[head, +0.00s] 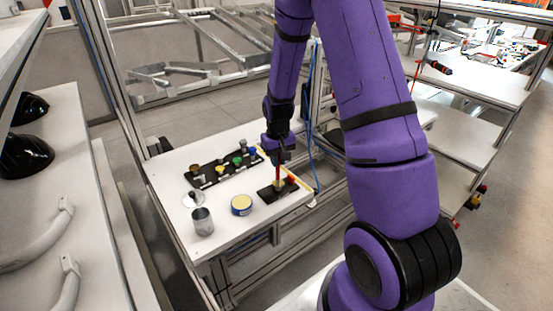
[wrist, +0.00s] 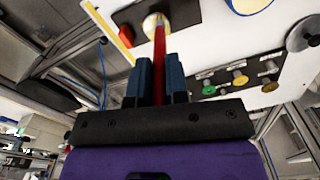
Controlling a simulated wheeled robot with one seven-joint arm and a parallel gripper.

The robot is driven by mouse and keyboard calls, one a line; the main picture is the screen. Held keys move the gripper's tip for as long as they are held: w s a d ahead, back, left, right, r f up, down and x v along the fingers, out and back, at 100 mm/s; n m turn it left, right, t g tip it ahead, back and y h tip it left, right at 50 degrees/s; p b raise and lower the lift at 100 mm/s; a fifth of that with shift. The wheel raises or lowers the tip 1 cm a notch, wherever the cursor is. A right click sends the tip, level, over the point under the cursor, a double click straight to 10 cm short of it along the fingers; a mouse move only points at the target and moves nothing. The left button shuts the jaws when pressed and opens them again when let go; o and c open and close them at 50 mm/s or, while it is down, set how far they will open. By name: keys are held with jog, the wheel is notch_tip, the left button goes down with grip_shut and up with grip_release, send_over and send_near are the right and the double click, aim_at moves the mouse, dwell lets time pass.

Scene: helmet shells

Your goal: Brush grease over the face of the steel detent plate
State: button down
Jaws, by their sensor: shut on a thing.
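My gripper (head: 279,152) is shut on the red handle of a brush (wrist: 160,45), which points down between its two blue-grey fingers; the gripper also shows in the wrist view (wrist: 159,75). The brush's lower end is over a dark plate (head: 266,196) near the right edge of the white table. At that end is a pale round shape (wrist: 155,22); I cannot tell if it is the bristles or a disc on the plate. Whether the brush touches the steel face is hidden. A blue and yellow tin (head: 241,205) stands to the left of the plate.
A black board (head: 215,173) with several coloured knobs lies behind the tin. A metal cup (head: 202,221) and a pale disc (head: 193,199) are at the left. The table's front strip (head: 235,238) is clear.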

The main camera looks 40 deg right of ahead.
jog(key=shift+s+d, duration=0.2)
jog(key=shift+d, duration=0.15)
jog(key=shift+d, duration=0.2)
dwell(0.4)
notch_tip(320, 180, up, 7)
dwell(0.8)
jog(key=shift+f, duration=0.15)
dwell(0.6)
jog(key=shift+f, duration=1.85)
jog(key=shift+f, duration=1.55)
jog(key=shift+w+d+r, duration=0.1)
jog(key=shift+w+d, duration=0.05)
jog(key=shift+d, duration=0.15)
